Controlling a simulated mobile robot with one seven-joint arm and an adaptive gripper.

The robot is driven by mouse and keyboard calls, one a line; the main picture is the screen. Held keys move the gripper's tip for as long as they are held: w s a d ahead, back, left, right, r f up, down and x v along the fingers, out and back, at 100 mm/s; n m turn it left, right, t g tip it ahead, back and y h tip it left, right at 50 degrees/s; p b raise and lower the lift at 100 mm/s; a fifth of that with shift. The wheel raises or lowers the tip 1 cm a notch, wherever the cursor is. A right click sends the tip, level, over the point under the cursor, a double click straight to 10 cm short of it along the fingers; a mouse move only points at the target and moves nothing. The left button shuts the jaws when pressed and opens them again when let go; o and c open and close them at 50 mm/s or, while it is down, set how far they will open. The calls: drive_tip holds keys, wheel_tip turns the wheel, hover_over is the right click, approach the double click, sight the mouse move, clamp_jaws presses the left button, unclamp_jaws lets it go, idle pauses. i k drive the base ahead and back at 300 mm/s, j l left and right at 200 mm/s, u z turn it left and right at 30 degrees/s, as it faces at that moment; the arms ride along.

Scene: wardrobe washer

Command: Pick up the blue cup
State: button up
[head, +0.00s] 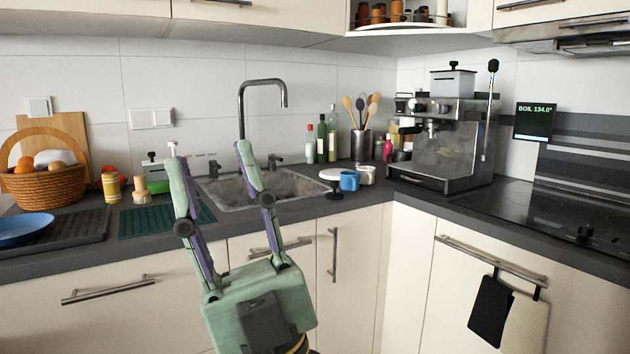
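The blue cup (349,180) stands on the dark counter, right of the sink and close to the front edge. It is small in the head view, the only view given. A white cup (367,174) is just right of it, and a small white-topped stand (332,180) is just left of it; I cannot tell whether they touch. My gripper (208,152) is green with purple inner links. It is raised in front of the counter and sink, left of the blue cup. Its two fingers are spread apart with nothing between them.
The sink (262,190) with a tall faucet (262,82) lies left of the cup. Bottles (321,137) and a utensil holder (361,144) stand behind it. A large espresso machine (447,135) is at right. A fruit basket (42,187) and blue plate (24,229) are at left.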

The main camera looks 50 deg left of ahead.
sight(349, 180)
drive_tip(key=u, duration=1.2)
